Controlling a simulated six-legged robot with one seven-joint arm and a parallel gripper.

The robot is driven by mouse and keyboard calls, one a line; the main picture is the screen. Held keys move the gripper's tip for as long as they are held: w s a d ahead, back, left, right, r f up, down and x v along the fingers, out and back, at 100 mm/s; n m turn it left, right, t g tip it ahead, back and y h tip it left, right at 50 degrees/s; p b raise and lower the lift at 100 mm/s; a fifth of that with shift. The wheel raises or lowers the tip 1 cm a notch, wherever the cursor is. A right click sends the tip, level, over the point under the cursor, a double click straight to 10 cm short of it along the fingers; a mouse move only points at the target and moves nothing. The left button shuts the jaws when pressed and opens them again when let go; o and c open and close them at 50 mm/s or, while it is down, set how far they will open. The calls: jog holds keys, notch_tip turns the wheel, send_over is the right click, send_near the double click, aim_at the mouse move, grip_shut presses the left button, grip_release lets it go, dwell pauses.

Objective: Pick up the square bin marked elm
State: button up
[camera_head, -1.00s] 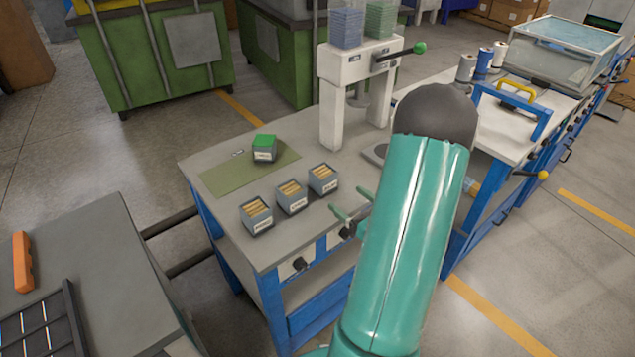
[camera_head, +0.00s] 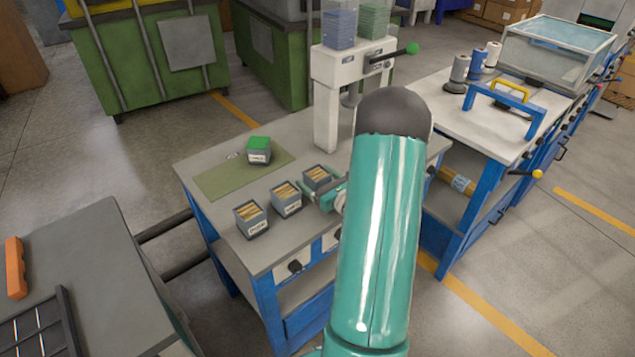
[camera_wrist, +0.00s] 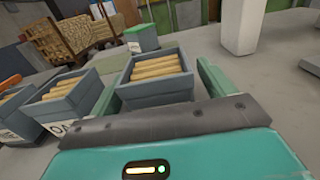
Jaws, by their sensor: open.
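Three square grey bins with light wood dowels stand in a row on the bench. The right bin (camera_head: 317,186) is closest to my gripper (camera_head: 318,197). In the wrist view this bin (camera_wrist: 160,89) lies between the two green fingers of my open gripper (camera_wrist: 158,75), which are apart with nothing gripped. Its label is hidden there. The middle bin (camera_head: 287,206) has a label that starts with "OA" in the wrist view (camera_wrist: 62,112). The left bin (camera_head: 252,226) has a label too blurred to read. I cannot read "elm" on any bin.
A grey bin with a green top (camera_head: 259,155) stands behind the row on an olive mat (camera_head: 221,184). A white press (camera_head: 326,105) rises from the bench (camera_head: 205,157) behind my arm. The bench's front left corner is clear.

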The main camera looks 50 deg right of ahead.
jog(key=c, duration=1.1)
jog(key=shift+c, duration=0.2)
